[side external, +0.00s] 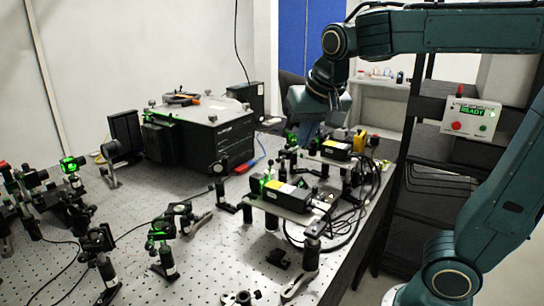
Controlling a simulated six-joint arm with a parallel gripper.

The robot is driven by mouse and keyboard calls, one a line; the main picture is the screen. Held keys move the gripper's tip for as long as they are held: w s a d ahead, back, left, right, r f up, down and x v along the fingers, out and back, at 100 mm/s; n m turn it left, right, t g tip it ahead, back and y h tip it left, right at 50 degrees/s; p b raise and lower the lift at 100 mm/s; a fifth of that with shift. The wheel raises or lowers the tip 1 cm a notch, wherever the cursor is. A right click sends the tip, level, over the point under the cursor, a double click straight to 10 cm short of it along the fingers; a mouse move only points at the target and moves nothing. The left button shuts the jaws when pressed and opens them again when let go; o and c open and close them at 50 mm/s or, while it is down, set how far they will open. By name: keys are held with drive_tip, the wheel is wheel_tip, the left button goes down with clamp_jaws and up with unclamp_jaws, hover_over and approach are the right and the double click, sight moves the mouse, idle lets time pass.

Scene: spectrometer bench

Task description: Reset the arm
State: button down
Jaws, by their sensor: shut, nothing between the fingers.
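My arm is teal and reaches in from the right side of the side external view. My gripper (312,118) hangs from its end, above the far right part of the optical table (210,262). It is shut and holds nothing. Its fingertips are small and hard to make out against the equipment behind and below. I cannot tell its exact height over the devices under it.
A large black spectrometer box (205,140) stands left of my gripper. Black laser modules (290,193) with trailing cables sit below it, near the table's right edge. Several posts with green-lit optics (160,229) fill the left. A control box (471,116) reads READY.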

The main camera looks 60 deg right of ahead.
drive_tip(key=s+a+f+n+y, duration=0.1)
drive_tip(key=s+a+f+n, duration=0.1)
drive_tip(key=s, duration=0.4)
drive_tip(key=s+a+f+n+t+y, duration=0.1)
drive_tip(key=s+a+f+n, duration=0.2)
drive_tip(key=s+f+n, duration=0.1)
drive_tip(key=s+n, duration=0.1)
drive_tip(key=s, duration=0.1)
drive_tip(key=shift+s+f+y, duration=0.2)
drive_tip(key=shift+s+y, duration=0.1)
drive_tip(key=shift+s, duration=0.1)
drive_tip(key=c, duration=1.5)
unclamp_jaws()
drive_tip(key=shift+w+r, duration=0.25)
drive_tip(key=shift+w, duration=0.05)
drive_tip(key=w+d+r+m+g+y, duration=0.1)
drive_tip(key=w+r+m, duration=0.25)
drive_tip(key=w, duration=0.25)
drive_tip(key=w+r+m+g, duration=0.2)
drive_tip(key=w+r, duration=0.2)
drive_tip(key=w, duration=0.3)
drive_tip(key=w+d+m+g, duration=0.1)
drive_tip(key=w+d+m, duration=0.4)
drive_tip(key=w+d, duration=0.4)
drive_tip(key=shift+w+d+r+g, duration=0.3)
drive_tip(key=shift+w+d+g, duration=0.05)
drive_tip(key=shift+w+g, duration=0.05)
drive_tip(key=shift+a+f+m, duration=0.1)
drive_tip(key=shift+f+m, duration=0.15)
